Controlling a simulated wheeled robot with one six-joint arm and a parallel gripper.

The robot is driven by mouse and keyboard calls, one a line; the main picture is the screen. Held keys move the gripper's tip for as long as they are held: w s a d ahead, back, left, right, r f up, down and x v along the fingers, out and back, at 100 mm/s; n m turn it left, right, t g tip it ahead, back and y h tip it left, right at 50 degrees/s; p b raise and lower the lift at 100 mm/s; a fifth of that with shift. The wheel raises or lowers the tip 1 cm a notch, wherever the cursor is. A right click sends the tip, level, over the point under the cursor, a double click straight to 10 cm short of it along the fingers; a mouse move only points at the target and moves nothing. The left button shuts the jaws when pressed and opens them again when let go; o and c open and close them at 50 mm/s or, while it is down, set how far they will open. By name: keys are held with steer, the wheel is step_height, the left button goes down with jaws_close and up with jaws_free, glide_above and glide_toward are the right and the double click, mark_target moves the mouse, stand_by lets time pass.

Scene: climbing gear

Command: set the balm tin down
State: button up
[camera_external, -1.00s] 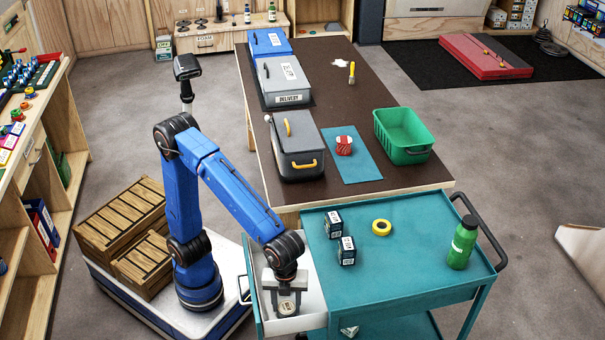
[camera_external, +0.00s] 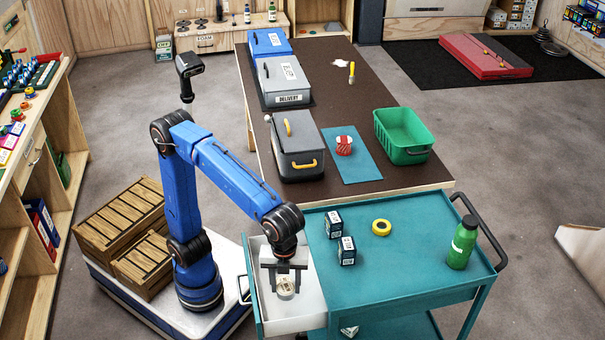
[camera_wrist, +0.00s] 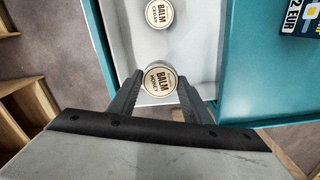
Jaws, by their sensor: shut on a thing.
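My gripper (camera_wrist: 155,95) is shut on a round balm tin (camera_wrist: 160,80) with a cream lid that reads BALM HONEY. In the external view my gripper points down over the cart's open white drawer (camera_external: 308,309), with the held tin (camera_external: 286,289) between the fingers. I cannot tell the exact gap between the tin and the drawer floor. A second round tin (camera_wrist: 159,14), labelled BALM with a smaller word under it, lies on the drawer's white floor in the wrist view, apart from the held one. I cannot make it out in the external view.
The teal cart top (camera_external: 400,251) beside the drawer holds two dark boxes (camera_external: 347,251), a yellow tape roll (camera_external: 381,228) and a green bottle (camera_external: 463,243). The table behind holds a grey case (camera_external: 296,152) and a green basket (camera_external: 403,137). The drawer's front part is clear.

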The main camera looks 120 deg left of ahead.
steer(key=w+d+r, duration=0.1)
steer(key=w+d, duration=0.1)
steer(key=d, duration=1)
steer(key=s+d+f+n, duration=0.1)
steer(key=s+d+f, duration=0.3)
steer(key=d, duration=0.8)
steer(key=s+d+f+n, duration=0.1)
steer(key=s+d+f, duration=0.4)
steer(key=d, duration=0.8)
steer(key=s+d+f+n, duration=0.2)
steer(key=s+d+f, duration=0.3)
steer(key=d, duration=0.8)
steer(key=shift+s+f, duration=0.25)
steer(key=shift+s, duration=0.05)
steer(key=shift+r, duration=0.1)
